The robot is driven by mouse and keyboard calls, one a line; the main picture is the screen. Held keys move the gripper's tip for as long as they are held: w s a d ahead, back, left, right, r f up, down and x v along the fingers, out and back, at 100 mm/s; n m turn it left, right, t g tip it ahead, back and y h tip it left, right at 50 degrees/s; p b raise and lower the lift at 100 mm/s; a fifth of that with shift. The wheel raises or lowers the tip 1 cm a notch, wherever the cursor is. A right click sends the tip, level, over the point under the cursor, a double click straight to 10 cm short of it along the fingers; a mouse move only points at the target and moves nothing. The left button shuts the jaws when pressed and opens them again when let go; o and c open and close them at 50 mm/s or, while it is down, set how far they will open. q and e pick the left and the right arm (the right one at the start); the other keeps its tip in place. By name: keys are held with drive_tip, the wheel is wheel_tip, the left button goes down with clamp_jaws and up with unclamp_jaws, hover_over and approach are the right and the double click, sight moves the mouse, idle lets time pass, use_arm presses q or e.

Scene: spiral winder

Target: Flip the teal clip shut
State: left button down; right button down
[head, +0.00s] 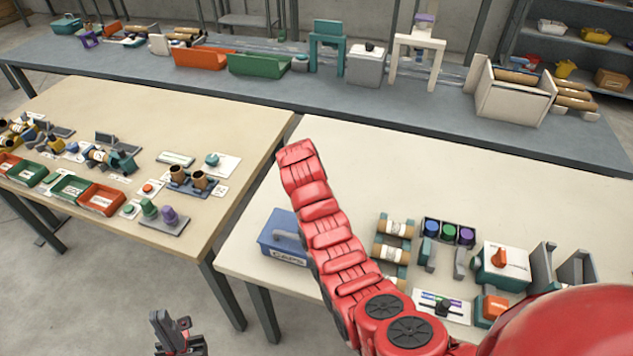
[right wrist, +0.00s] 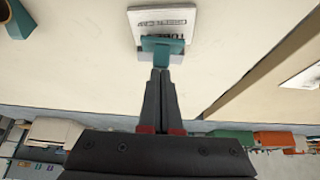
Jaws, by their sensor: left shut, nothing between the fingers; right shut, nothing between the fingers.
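The teal clip (right wrist: 162,46) stands on a small white plate with a printed label (right wrist: 165,20) in the right wrist view. The label is partly covered and hard to read. My right gripper (right wrist: 160,74) is shut and empty, its fingertips right at the clip's near edge. I cannot tell whether they touch it. In the head view the clip and right gripper do not show; my red arm crosses the right table there. My left gripper (head: 172,326) is shut and empty, low in front of the tables, away from the clip.
The right table (head: 500,170) holds a blue caps bin (head: 283,240), a tube rack (head: 393,250) and a teal box with an orange knob (head: 502,266). A gap separates it from the left table (head: 220,115). A long grey bench (head: 430,105) runs behind.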

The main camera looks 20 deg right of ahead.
drive_tip(key=shift+s+a+f+t+b, duration=0.25)
drive_tip(key=shift+s+f+t+b, duration=0.1)
drive_tip(key=shift+f, duration=0.15)
drive_tip(key=shift+s+a+f+t+h+b, duration=0.15)
drive_tip(key=shift+f+t+h+b, duration=0.15)
drive_tip(key=shift+t+h+b, duration=0.5)
drive_tip(key=shift+b, duration=0.5)
drive_tip(key=shift+s+a+r, duration=0.1)
drive_tip(key=shift+s, duration=0.05)
drive_tip(key=shift+r, duration=0.15)
